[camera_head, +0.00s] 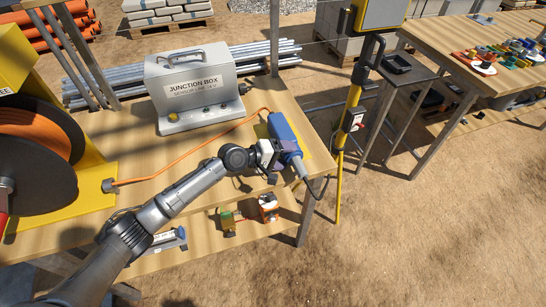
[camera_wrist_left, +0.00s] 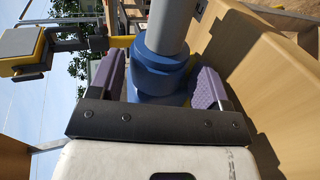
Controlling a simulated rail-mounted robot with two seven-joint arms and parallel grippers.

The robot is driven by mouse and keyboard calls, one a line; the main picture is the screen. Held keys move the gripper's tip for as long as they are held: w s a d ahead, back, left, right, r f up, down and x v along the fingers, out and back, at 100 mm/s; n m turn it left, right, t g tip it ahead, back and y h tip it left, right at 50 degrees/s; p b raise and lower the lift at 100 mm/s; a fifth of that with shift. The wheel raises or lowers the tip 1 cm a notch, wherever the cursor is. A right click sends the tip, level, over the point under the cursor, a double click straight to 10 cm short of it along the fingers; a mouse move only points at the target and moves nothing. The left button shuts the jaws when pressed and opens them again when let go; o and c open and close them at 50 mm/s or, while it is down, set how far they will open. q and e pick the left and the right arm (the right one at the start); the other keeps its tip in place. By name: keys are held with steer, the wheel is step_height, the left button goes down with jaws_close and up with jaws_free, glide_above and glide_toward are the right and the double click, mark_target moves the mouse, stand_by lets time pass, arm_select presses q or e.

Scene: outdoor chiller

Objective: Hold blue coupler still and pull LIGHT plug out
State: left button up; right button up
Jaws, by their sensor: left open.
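The blue coupler (camera_head: 283,128) lies near the right edge of the wooden bench on a yellow base. A grey plug (camera_head: 299,168) sits at its near end, with a dark cable hanging off the bench edge; no LIGHT lettering is readable. My left gripper (camera_head: 279,157) is at the coupler's near end. In the left wrist view, the blue coupler (camera_wrist_left: 158,78) stands between the open purple-padded fingers, and a grey cylinder (camera_wrist_left: 167,25) extends from it. The fingers are apart, one on each side of the blue body; contact is not clear. My right gripper is not in view.
A junction box (camera_head: 197,88) stands at the bench's back. An orange cable (camera_head: 185,170) runs across the bench to the coupler from beside the cable reel (camera_head: 40,145). A yellow post (camera_head: 350,115) stands right of the bench. Small items lie on the lower shelf (camera_head: 250,235).

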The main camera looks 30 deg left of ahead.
arm_select(q)
steer(key=shift+w+d+f, duration=0.25)
steer(key=shift+w+d, duration=0.2)
steer(key=shift+w, duration=0.05)
jaws_close()
stand_by(0.9)
steer(key=shift+f, duration=0.4)
stand_by(1.1)
